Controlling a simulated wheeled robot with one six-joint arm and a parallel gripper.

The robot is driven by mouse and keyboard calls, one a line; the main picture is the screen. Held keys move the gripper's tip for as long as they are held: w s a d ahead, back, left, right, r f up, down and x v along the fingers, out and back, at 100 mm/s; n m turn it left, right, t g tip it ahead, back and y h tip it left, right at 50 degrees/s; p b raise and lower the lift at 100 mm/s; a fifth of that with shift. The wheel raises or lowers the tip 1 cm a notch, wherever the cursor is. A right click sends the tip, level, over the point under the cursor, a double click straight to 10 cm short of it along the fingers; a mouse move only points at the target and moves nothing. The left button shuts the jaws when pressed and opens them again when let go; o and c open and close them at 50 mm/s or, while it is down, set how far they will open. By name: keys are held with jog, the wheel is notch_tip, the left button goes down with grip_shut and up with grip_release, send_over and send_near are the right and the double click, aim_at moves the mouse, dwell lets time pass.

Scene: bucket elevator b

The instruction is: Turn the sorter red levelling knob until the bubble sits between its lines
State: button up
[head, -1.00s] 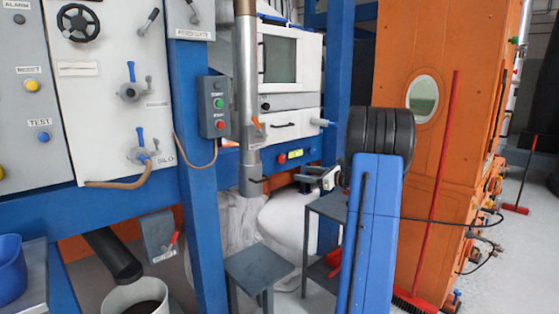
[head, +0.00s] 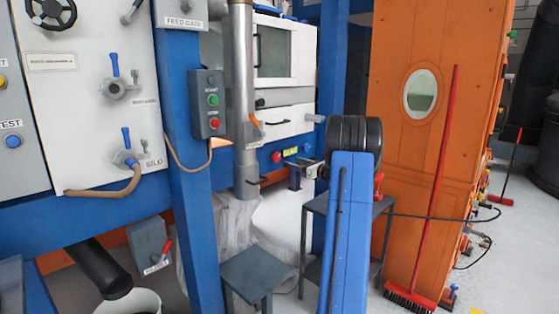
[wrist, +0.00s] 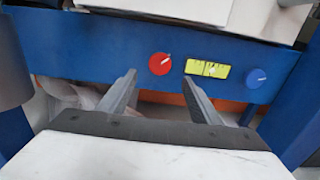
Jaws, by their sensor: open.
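The red levelling knob (wrist: 160,63) is on the sorter's blue front beam, with a pale pointer mark on its face. It also shows small in the head view (head: 276,157). Right of it is the yellow level vial (wrist: 207,69) with dark lines; the bubble's place between them is too small to tell. A blue knob (wrist: 257,77) is at the vial's right. My gripper (wrist: 158,78) is open and empty, its fingertips apart in front of and just below the red knob, not visibly touching it. In the head view my arm partly hides my gripper (head: 294,178).
A grey stand (head: 375,208) is behind my arm and a grey stool (head: 257,274) stands lower in front. A metal pipe (head: 241,100) and a blue post (head: 190,180) are left of the sorter. A red broom (head: 436,190) leans on the orange elevator casing (head: 395,150).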

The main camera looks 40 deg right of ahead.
aim_at(278, 158)
jog(key=w, duration=1)
jog(key=shift+a, duration=0.4)
jog(key=c, duration=1)
